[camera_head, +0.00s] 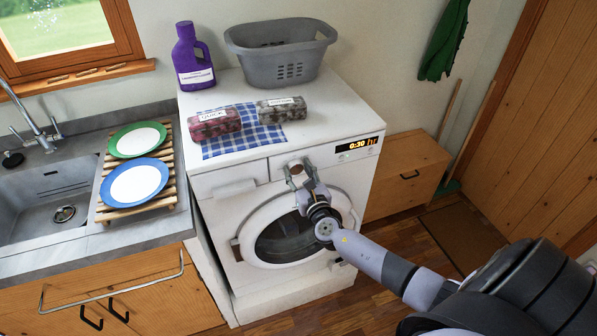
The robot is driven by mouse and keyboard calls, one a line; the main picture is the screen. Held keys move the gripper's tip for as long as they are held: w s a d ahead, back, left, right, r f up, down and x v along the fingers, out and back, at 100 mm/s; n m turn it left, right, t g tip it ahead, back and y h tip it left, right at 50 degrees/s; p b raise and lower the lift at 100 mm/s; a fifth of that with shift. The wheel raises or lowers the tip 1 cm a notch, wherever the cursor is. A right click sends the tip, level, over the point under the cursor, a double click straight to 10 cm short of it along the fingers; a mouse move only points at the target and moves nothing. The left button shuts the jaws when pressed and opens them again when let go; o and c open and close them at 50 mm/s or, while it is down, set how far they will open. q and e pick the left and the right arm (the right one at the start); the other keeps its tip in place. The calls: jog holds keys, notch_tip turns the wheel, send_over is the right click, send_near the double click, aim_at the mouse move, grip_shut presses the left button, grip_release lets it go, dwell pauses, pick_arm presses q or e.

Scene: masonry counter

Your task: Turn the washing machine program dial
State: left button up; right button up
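The white washing machine (221,201) stands in the middle, with its round door on the front. Its lit display (358,147) reads 0:30 at the right of the control panel. My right gripper (297,174) is up against the panel, left of the display, where the program dial would be. The gripper covers this spot, so the dial is not clearly seen. I cannot tell whether the fingers are closed on it. My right arm comes in from the lower right and crosses in front of the door. My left gripper is not in view.
On the machine's top are a purple detergent bottle (192,60), a grey basket (277,71), a checked cloth (246,143) and two patterned packs. A sink counter (90,258) with two plates on a rack is at the left. A wooden cabinet (390,195) stands at the right.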

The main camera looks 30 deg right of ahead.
jog(key=c, duration=0.5)
jog(key=shift+c, duration=0.2)
